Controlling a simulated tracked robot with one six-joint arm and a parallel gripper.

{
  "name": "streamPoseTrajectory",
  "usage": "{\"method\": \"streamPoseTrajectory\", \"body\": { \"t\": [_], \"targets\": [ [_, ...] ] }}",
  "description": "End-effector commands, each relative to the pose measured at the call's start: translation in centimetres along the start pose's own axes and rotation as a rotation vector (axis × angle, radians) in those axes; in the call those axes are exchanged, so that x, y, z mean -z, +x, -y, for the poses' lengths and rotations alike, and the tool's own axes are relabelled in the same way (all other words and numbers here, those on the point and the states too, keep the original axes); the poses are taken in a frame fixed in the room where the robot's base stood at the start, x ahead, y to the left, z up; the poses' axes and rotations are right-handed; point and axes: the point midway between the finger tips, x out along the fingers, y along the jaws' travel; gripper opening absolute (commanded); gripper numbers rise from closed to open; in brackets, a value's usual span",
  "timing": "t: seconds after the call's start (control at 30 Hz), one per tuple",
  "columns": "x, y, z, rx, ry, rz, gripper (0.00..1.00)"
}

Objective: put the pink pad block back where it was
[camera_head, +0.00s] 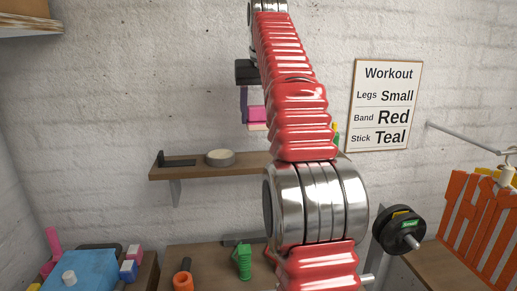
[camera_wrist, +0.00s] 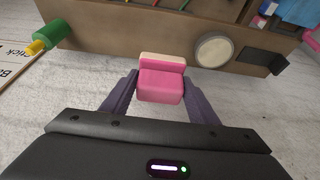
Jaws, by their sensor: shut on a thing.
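The pink pad block (camera_wrist: 161,87) is pink with a paler cream part along one side. It sits between the two purple fingers of my gripper (camera_wrist: 160,95) in the wrist view, and the fingers are shut on it. In the head view the block (camera_head: 257,114) shows in the air above the wall shelf (camera_head: 240,168), just left of my red arm. My arm hides part of the gripper and of the shelf's right end.
On the shelf are a black holder (camera_head: 178,161) and a round pale disc (camera_head: 220,158). A workout sign (camera_head: 386,105) hangs on the right wall. Below are a blue box (camera_head: 80,270), a green item (camera_head: 243,262) and black weights (camera_head: 398,232). An orange rack (camera_head: 475,220) stands right.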

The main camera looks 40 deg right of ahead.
Motion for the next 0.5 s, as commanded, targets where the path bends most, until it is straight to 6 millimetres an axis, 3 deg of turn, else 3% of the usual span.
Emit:
{"method": "streamPoseTrajectory", "body": {
  "t": [0.5],
  "targets": [
    [-1.8,3.8,0.1,0.000,-0.002,0.000,0.33]
  ]
}}
